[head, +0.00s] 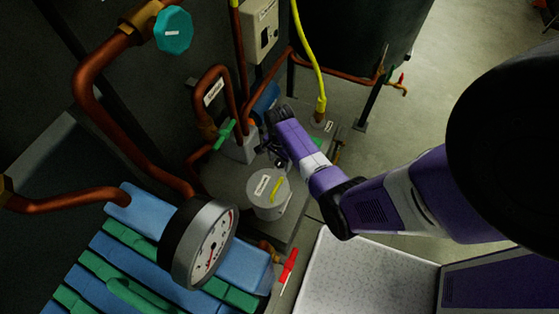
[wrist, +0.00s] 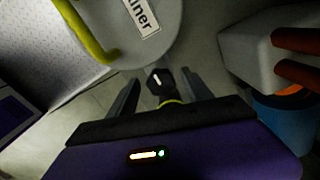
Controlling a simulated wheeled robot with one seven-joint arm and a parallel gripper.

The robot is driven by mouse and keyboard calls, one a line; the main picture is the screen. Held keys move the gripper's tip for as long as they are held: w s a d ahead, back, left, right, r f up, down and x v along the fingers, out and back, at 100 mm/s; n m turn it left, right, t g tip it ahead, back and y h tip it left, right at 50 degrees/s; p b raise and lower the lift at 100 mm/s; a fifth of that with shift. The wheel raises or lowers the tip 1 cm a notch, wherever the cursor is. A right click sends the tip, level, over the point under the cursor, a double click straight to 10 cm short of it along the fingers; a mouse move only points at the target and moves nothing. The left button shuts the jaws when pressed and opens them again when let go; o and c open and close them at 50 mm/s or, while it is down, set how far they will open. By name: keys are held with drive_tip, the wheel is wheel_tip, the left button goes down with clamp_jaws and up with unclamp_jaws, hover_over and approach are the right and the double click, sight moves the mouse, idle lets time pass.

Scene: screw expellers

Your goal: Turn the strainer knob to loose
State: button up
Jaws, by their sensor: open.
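The strainer (head: 267,207) is a pale grey canister with a label and a yellow handle on its lid, low in the middle of the head view. Its lid (wrist: 165,35) shows at the top of the wrist view, with part of the label and the yellow handle. A small black knob (wrist: 157,82) with a white pointer mark sits beside the lid. My gripper (wrist: 160,76) is open, with one finger on each side of the knob; I cannot tell whether they touch it.
A pale block (wrist: 262,45) with red prongs stands close on the right in the wrist view. Copper pipes (head: 100,110) and a pressure gauge (head: 212,245) crowd the left. A large dark tank (head: 350,35) stands behind.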

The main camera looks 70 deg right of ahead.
drive_tip(key=shift+c, duration=0.2)
clamp_jaws()
drive_tip(key=shift+n, duration=0.4)
drive_tip(key=n+p, duration=0.1)
drive_tip(key=n, duration=0.2)
drive_tip(key=shift+s+r+n, duration=0.1)
drive_tip(key=shift+n, duration=0.2)
drive_tip(key=shift+s+n+p, duration=0.1)
drive_tip(key=shift+n+p, duration=0.5)
drive_tip(key=shift+n, duration=1.6)
drive_tip(key=shift+d, duration=0.1)
